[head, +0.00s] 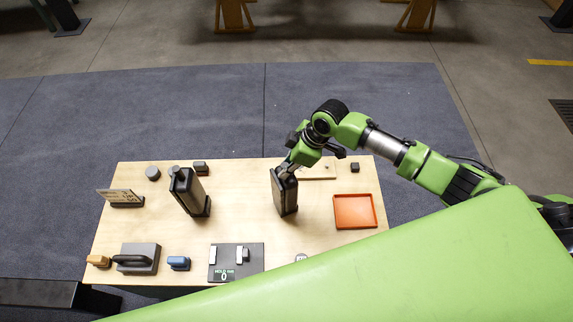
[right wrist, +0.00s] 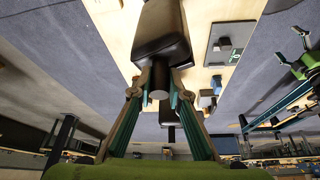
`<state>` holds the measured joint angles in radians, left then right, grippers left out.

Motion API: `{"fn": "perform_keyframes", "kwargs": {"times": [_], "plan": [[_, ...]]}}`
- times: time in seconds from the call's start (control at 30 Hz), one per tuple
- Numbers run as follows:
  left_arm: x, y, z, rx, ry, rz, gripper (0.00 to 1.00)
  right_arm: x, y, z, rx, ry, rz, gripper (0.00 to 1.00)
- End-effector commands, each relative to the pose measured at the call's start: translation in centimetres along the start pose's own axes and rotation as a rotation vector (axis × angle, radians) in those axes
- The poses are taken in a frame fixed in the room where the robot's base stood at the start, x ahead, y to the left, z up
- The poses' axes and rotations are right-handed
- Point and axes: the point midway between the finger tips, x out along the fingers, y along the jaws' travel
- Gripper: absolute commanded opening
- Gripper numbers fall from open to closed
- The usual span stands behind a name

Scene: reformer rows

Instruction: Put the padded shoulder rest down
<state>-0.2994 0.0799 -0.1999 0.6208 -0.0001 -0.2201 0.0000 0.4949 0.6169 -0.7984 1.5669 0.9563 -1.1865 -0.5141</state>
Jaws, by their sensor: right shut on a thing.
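The padded shoulder rest (head: 285,194) is a dark, upright block above the middle of the wooden table. My right gripper (head: 288,168) is at its top end. In the right wrist view the rest (right wrist: 161,42) shows as a dark padded block with a short dark peg. There my right gripper (right wrist: 160,95) is shut on that peg. I cannot tell whether the lower end of the rest touches the table.
The wooden table (head: 240,212) has clear room around the rest. A second dark upright block (head: 188,192) stands to its left, an orange tray (head: 355,212) to its right. A dark panel (head: 236,262), a blue block (head: 178,263) and a grey pad (head: 147,257) lie along the front.

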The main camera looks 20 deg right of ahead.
Motion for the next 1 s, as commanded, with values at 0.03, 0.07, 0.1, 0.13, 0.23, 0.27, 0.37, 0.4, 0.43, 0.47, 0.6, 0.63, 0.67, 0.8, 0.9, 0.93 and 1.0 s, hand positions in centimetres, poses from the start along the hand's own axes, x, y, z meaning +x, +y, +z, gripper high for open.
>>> {"fn": "perform_keyframes", "kwargs": {"times": [0.03,0.07,0.1,0.13,0.23,0.27,0.37,0.4,0.43,0.47,0.6,0.63,0.67,0.8,0.9,0.93,1.0], "plan": [[0.0,0.0,0.0,0.000,0.000,0.000,0.86,-0.1,0.1,-0.1,-0.001,0.003,0.002,0.00],[0.0,0.0,0.0,0.000,0.000,0.000,0.86,-0.1,0.1,-0.1,-0.001,0.003,0.002,0.00],[0.1,0.0,0.0,0.000,-0.001,0.000,0.86,-0.1,0.1,-0.1,0.000,0.003,0.002,0.00],[0.1,0.0,0.0,0.000,-0.001,0.000,0.86,-0.1,0.1,-0.1,0.000,0.003,0.002,0.00],[0.2,0.0,0.1,0.000,-0.001,0.000,0.86,0.3,0.0,0.1,0.000,0.000,0.001,0.19],[0.1,0.0,0.1,0.000,-0.001,0.000,0.86,0.2,0.0,0.1,0.000,0.000,0.001,0.27],[0.1,0.0,0.1,0.000,-0.001,0.000,0.86,0.2,0.0,0.1,0.000,0.000,0.001,0.33],[0.1,0.0,0.1,0.000,-0.001,0.000,0.86,0.2,0.0,0.1,0.000,0.000,0.001,0.33],[0.1,0.0,0.1,0.000,-0.001,0.000,0.86,0.2,0.0,0.1,0.001,0.000,0.001,0.33],[0.1,0.0,0.1,0.000,-0.001,0.000,0.86,0.2,0.0,0.1,0.001,0.000,0.000,0.33],[0.1,0.0,0.1,0.000,-0.001,0.000,0.86,0.1,0.0,0.1,0.001,0.000,0.001,0.33],[0.1,0.0,0.1,0.000,-0.001,0.000,0.86,0.1,0.0,0.0,0.001,0.000,0.001,0.33],[0.0,0.0,0.1,0.000,-0.001,0.000,0.86,-0.1,0.1,0.0,0.000,0.000,0.001,0.33],[0.4,0.0,0.1,0.000,-0.002,0.000,0.86,-1.3,0.2,0.0,0.001,0.001,0.004,0.33],[0.8,0.0,0.2,0.000,-0.002,0.000,0.86,-3.2,0.2,0.1,-0.003,0.001,0.005,0.33],[1.0,0.0,0.2,0.000,-0.002,0.000,0.86,-3.8,0.2,0.1,-0.001,0.000,0.006,0.33],[1.3,0.0,0.2,0.000,-0.002,0.000,0.86,-5.4,0.2,0.1,-0.002,0.000,0.005,0.33]]}}
